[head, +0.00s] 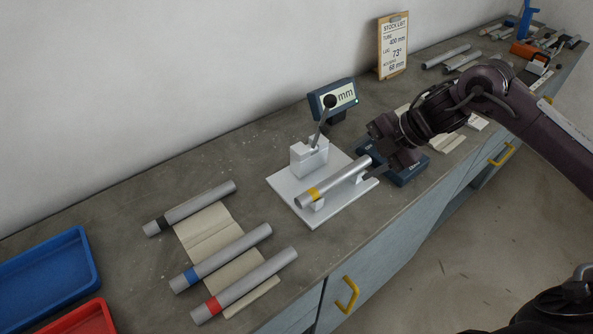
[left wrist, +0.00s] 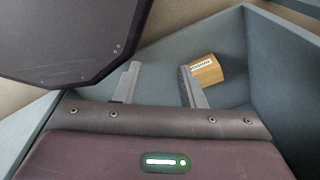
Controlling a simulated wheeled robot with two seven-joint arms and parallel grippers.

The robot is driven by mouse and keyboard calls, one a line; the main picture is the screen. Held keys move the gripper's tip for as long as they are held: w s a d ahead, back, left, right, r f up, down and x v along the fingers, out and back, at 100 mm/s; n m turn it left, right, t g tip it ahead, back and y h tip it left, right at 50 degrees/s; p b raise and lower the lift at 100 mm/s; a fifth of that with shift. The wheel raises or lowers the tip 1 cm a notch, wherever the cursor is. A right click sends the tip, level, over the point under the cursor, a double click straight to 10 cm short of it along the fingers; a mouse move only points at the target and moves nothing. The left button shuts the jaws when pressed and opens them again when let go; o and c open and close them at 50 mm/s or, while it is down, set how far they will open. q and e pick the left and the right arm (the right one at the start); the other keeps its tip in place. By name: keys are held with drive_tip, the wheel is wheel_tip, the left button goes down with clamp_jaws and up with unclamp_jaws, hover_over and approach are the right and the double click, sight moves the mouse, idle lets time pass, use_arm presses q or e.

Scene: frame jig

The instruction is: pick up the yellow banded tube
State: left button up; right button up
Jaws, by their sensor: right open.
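The yellow banded tube (head: 337,186) is silver grey with a yellow band near its left end. It lies on the white supports of the jig plate (head: 287,186) in the head view. My right gripper (head: 374,166) is open at the tube's far right end. The arm reaches in from the right, and I cannot tell whether the fingers touch the tube. My left gripper (left wrist: 160,84) shows in the left wrist view with its two fingers apart and nothing between them. It is not seen in the head view.
A white clamp block with a black-knobbed lever (head: 313,152) stands on the plate behind the tube. Black, blue (head: 222,257) and red banded tubes lie at the left, near blue and red trays. The left wrist view shows a small cardboard box (left wrist: 206,70) inside a grey-blue compartment.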

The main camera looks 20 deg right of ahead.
sight(339, 177)
drive_tip(key=p+x, duration=0.1)
drive_tip(key=x, duration=0.2)
drive_tip(key=shift+s+f+p, duration=0.25)
drive_tip(key=shift+s+p, duration=0.05)
drive_tip(key=shift+p, duration=0.1)
drive_tip(key=p+x, duration=0.1)
drive_tip(key=x, duration=0.2)
drive_tip(key=shift+a+r, duration=0.15)
drive_tip(key=shift+a, duration=0.05)
drive_tip(key=shift+w+a+f, duration=0.2)
drive_tip(key=shift+a+f, duration=0.1)
drive_tip(key=shift+f, duration=0.2)
drive_tip(key=shift+d, duration=0.1)
drive_tip(key=c, duration=0.9)
clamp_jaws()
use_arm(q)
drive_tip(key=d+r, duration=0.1)
drive_tip(key=s+r, duration=0.1)
drive_tip(key=r, duration=0.1)
drive_tip(key=shift+d, duration=0.4)
